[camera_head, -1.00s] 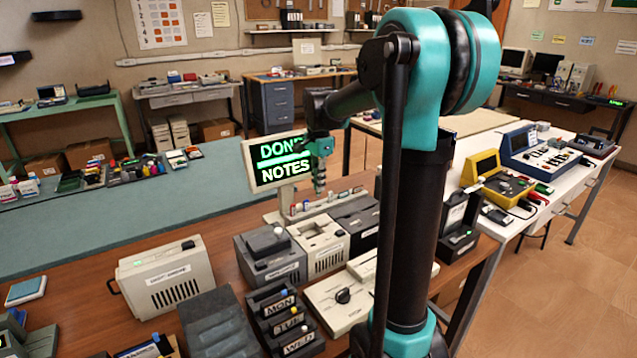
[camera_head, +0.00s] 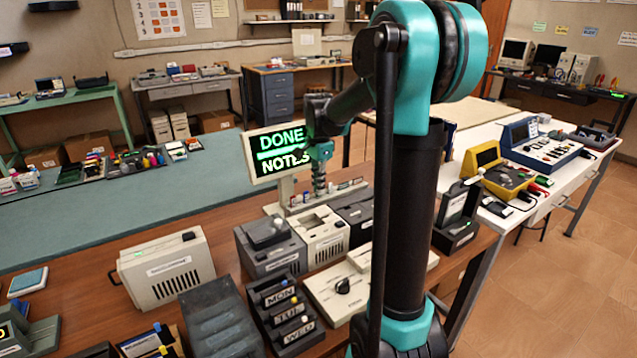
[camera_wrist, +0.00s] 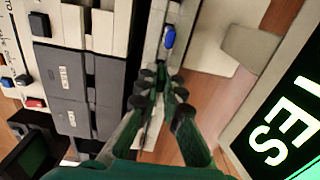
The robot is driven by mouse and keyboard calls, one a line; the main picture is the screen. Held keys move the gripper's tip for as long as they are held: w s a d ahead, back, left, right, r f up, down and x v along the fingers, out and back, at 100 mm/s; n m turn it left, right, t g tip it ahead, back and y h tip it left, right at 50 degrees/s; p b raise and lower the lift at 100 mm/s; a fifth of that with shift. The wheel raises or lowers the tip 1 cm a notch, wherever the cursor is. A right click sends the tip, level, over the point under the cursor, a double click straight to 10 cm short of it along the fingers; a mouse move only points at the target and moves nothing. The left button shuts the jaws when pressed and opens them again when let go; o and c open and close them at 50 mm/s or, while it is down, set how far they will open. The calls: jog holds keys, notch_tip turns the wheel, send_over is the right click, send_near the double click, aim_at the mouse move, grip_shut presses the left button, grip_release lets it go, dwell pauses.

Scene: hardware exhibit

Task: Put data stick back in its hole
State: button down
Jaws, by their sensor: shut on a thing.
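My gripper (camera_head: 319,190) is low over the pale rail (camera_head: 345,187) in front of the lit screen (camera_head: 277,152), which reads "DONE NOTES". In the wrist view my gripper (camera_wrist: 160,82) points along the rail, its dark fingertips close together. It is shut on a thin thing, taken to be the data stick, which the fingers mostly hide. I cannot tell whether its end is in a hole. A blue stick (camera_wrist: 168,37) stands on the rail just beyond the fingertips, apart from them. Small sticks (camera_head: 294,200) also stand on the rail left of my gripper.
Grey and beige devices (camera_head: 270,247) stand close in front of the rail. A beige case (camera_head: 166,267) and a MON/TUE/WED block (camera_head: 285,312) are nearer. The screen's edge (camera_wrist: 240,130) is close beside my gripper. The green mat (camera_head: 130,215) behind has free room.

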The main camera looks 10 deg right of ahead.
jog(key=shift+f, duration=0.5)
jog(key=c, duration=1.6)
grip_release()
jog(key=shift+r, duration=4)
